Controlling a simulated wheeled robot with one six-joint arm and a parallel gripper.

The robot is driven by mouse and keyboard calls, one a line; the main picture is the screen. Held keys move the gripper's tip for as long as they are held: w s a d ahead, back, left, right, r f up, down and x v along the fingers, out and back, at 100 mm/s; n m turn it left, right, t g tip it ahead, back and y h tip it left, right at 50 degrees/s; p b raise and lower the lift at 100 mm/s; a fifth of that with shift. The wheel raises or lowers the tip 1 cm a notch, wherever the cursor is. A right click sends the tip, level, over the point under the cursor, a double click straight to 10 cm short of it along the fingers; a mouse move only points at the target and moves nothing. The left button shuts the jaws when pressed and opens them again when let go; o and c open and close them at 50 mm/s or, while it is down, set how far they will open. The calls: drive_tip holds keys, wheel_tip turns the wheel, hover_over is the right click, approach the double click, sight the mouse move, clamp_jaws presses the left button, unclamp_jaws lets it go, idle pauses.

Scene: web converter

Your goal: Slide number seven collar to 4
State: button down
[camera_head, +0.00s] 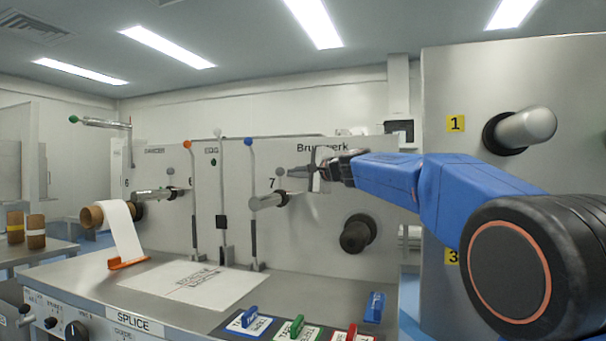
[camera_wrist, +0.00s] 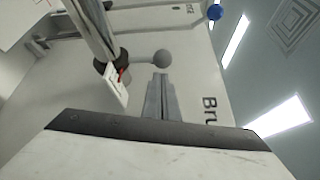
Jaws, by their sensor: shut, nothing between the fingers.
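The number seven shaft (camera_head: 268,201) sticks out of the grey panel under the printed 7. It also shows in the wrist view (camera_wrist: 92,25), running from the top edge to a dark collar (camera_wrist: 103,66) at the panel. A small white plate (camera_wrist: 117,90) with a red mark sits beside it; its numbers are too small to read. A grey ball knob (camera_wrist: 162,58) stands out beside the collar, also visible in the head view (camera_head: 280,172). My gripper (camera_wrist: 160,80) is shut and empty, its tips close to the ball. I cannot tell whether they touch. In the head view my gripper (camera_head: 314,172) is right of the ball.
A dark roller (camera_head: 356,235) protrudes lower right of the shaft. A panel with a large roller (camera_head: 526,128) stands at right.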

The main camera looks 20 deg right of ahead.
drive_tip(key=shift+x, duration=0.9)
drive_tip(key=shift+s+a, duration=0.35)
drive_tip(key=shift+s, duration=0.2)
drive_tip(key=shift+s+a, duration=0.4)
drive_tip(key=shift+s, duration=0.15)
